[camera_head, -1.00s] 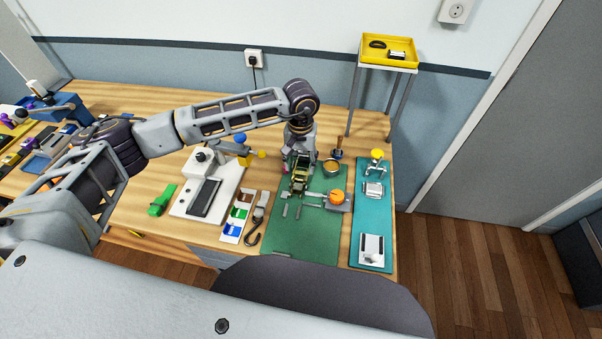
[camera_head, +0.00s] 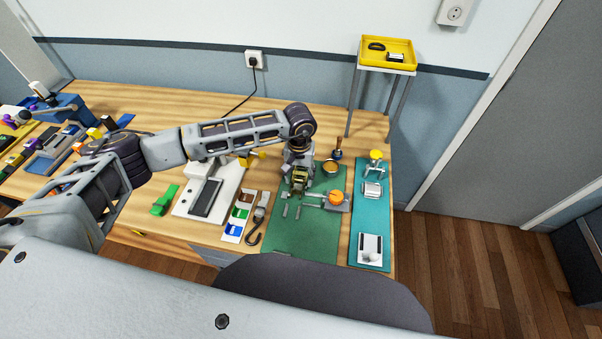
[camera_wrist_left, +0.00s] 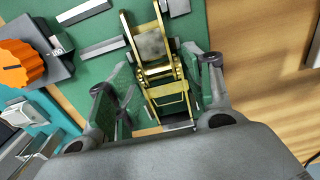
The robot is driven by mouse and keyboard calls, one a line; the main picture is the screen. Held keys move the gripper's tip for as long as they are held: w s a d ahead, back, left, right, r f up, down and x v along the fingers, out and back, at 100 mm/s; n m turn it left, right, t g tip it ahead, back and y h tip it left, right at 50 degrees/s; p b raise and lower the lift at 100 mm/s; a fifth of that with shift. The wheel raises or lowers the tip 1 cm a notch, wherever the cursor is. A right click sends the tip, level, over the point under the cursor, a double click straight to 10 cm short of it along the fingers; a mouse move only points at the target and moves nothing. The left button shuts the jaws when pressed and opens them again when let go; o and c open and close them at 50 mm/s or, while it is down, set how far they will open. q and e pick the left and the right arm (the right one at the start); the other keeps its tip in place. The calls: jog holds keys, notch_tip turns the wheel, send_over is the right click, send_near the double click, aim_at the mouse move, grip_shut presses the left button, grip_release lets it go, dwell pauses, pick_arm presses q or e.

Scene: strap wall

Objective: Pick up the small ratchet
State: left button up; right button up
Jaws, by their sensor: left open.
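A brass-coloured ratchet (camera_head: 299,182), which I take as the small ratchet, lies on the green mat (camera_head: 302,240). In the left wrist view the ratchet (camera_wrist_left: 157,75) shows as a gold frame with a grey drum. My left gripper (camera_head: 299,172) is low over it from above. In the left wrist view the open fingers of the left gripper (camera_wrist_left: 157,88) stand on either side of the ratchet, apart from it as far as I can tell. The gripper body hides its near end. My right gripper is not in view.
Grey metal bars (camera_wrist_left: 103,48) lie close beside the ratchet. An orange knob (camera_wrist_left: 20,63) on a grey block is near. A teal mat (camera_head: 371,222) with silver ratchets lies right. A hook strap (camera_head: 256,222) and a white device (camera_head: 182,205) lie left. A yellow tray (camera_head: 402,66) stands behind.

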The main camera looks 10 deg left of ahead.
aim_at(300, 177)
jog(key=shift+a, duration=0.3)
pick_arm(q)
jog(key=c, duration=0.8)
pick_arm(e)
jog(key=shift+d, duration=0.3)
pick_arm(q)
jog(key=shift+r, duration=0.15)
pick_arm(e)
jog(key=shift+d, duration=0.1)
pick_arm(q)
jog(key=shift+w+r, duration=0.1)
jog(key=shift+r, duration=0.15)
jog(key=shift+r+b, duration=0.95)
jog(key=shift+r, duration=3.7)
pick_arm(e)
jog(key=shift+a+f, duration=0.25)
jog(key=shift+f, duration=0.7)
